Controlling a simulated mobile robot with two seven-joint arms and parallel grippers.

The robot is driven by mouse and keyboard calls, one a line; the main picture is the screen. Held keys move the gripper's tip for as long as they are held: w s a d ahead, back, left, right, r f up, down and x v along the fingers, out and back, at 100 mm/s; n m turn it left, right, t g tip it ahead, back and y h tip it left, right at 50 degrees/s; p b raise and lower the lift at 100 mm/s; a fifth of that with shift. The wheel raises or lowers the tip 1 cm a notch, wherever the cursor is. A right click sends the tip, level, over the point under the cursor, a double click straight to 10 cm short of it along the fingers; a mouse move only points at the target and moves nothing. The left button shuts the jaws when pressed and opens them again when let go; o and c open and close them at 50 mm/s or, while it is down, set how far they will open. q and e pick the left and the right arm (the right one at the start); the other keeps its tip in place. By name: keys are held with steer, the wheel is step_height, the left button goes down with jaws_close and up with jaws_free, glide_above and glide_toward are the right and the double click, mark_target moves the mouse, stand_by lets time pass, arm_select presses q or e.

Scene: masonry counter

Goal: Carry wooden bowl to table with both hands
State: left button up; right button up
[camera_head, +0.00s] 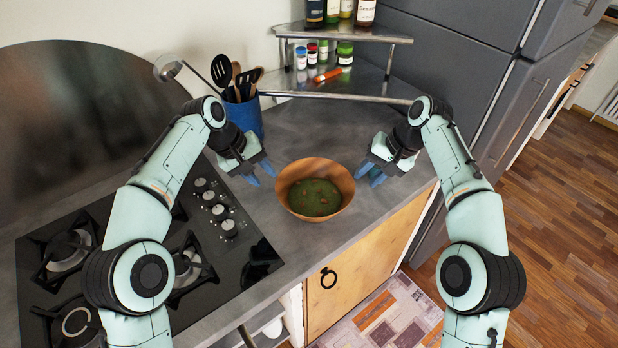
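The wooden bowl (336,172) stands upright on the grey counter, with a green filling inside it. My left gripper (262,174) is on the bowl's left side, its blue fingertips spread and apart from the rim. My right gripper (368,175) is on the bowl's right side, its blue fingertips spread and close to the rim. Neither gripper appears to hold anything. No separate table can be made out in this view.
A stove (130,262) with burners and knobs lies left of the bowl. A blue utensil holder (246,118) stands behind my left gripper. A metal shelf (345,36) with bottles and jars is at the back. A grey fridge (500,90) is at right, with open wooden floor (560,220) beyond.

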mark_target(281, 193)
arm_select(q)
steer(key=shift+s+d+r, duration=0.1)
steer(key=shift+s, duration=0.15)
arm_select(e)
steer(key=shift+s+d+r, duration=0.1)
steer(key=shift+s, duration=0.15)
